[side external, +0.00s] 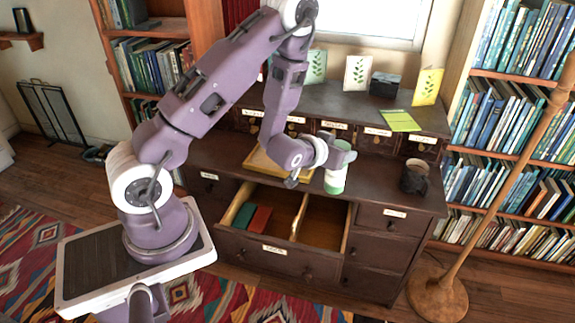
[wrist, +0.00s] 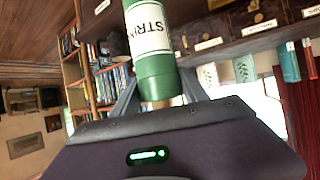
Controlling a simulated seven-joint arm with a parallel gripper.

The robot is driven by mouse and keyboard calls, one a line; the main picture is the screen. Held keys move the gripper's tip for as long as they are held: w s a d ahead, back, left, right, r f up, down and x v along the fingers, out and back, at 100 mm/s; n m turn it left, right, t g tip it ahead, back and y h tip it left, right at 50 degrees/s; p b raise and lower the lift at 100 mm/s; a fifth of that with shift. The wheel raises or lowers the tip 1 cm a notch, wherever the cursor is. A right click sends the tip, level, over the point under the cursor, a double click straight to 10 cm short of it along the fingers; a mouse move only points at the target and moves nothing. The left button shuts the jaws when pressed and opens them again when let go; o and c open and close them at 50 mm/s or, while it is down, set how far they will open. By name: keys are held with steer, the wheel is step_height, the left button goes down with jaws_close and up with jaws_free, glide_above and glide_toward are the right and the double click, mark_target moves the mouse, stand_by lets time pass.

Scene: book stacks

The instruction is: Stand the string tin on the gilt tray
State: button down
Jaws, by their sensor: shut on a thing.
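The string tin (side external: 336,181) is green with a white label; in the side view it hangs roughly upright below my gripper (side external: 341,158). In the wrist view the tin (wrist: 150,38) shows part of its lettering, and my gripper (wrist: 163,103) is shut on one green end of it. The gilt tray (side external: 256,162) is a yellow-gold tray on the desk top, to the left of the tin in the side view. My arm hides part of the tray. I cannot tell exactly how high the tin is above the desk.
An open drawer (side external: 327,222) with a divider, a green book (side external: 244,215) and a red book (side external: 260,219) juts out below. A dark mug (side external: 414,177) stands on the desk at right. Small labelled drawers and cards line the back. Desk between tin and mug is clear.

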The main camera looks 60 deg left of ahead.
steer(key=r, duration=0.5)
steer(key=shift+w+a+r, duration=0.15)
steer(key=shift+a, duration=0.2)
steer(key=a+n+g+y, duration=0.3)
steer(key=a+n+y, duration=0.15)
steer(key=a, duration=2.45)
step_height(320, 180, down, 15)
steer(key=shift+s+d+t+h, duration=0.15)
steer(key=shift+s+t+h, duration=0.2)
steer(key=shift+t, duration=0.05)
steer(key=shift+f, duration=0.2)
steer(key=c, duration=0.6)
jaws_free()
steer(key=shift+f, duration=0.1)
